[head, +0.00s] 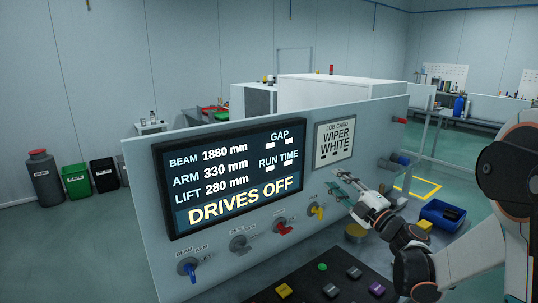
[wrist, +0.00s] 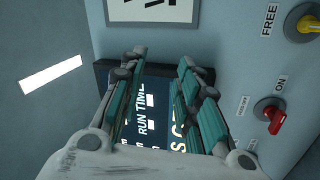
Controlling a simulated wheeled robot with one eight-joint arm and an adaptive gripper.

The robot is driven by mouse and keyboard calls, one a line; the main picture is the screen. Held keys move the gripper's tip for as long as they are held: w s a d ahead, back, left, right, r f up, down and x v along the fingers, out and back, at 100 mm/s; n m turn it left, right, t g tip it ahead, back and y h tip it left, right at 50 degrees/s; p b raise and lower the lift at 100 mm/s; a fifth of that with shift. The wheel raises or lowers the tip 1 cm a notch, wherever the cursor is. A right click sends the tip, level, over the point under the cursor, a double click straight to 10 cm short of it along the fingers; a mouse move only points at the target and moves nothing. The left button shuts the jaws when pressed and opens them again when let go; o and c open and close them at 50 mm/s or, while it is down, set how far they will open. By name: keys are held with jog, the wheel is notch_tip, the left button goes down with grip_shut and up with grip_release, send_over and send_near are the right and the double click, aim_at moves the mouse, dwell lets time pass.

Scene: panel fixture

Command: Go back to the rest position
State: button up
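My gripper (head: 340,184) is in front of the right part of the upright grey panel (head: 360,110), below the job card (head: 335,143). In the wrist view my gripper (wrist: 160,65) has its two green-padded fingers apart, with nothing between them. The display (wrist: 150,105) shows behind the gap. It also shows in the head view (head: 235,175) and reads "DRIVES OFF", with beam 1880 mm, arm 330 mm and lift 280 mm. The job card reads "WIPER WHITE".
The panel carries a blue knob (head: 188,268), a grey knob (head: 240,243), a red knob (head: 283,227) and a yellow knob (head: 317,210). A dark board with coloured knobs (head: 330,290) lies in front. A blue bin (head: 443,214) stands right. Open floor shows at left.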

jog(key=s+d+r+m+h, duration=0.7)
jog(key=s+r+m+h, duration=0.15)
jog(key=m+h, duration=0.55)
jog(key=s+a+f+m+g+y, duration=0.1)
jog(key=s+a+f+m+g, duration=0.1)
jog(key=s+f, duration=0.3)
jog(key=s+a+f+m+g+y, duration=0.1)
jog(key=s+a+f+m+g, duration=0.2)
jog(key=s, duration=1)
jog(key=s+a+f+m+g+y, duration=0.1)
jog(key=s+a+f+m+g, duration=0.1)
jog(key=s+f+g, duration=0.3)
jog(key=s+a+f, duration=0.1)
jog(key=s+f, duration=0.3)
jog(key=s, duration=0.1)
jog(key=shift+f+m+g, duration=0.25)
jog(key=shift+m+g, duration=0.05)
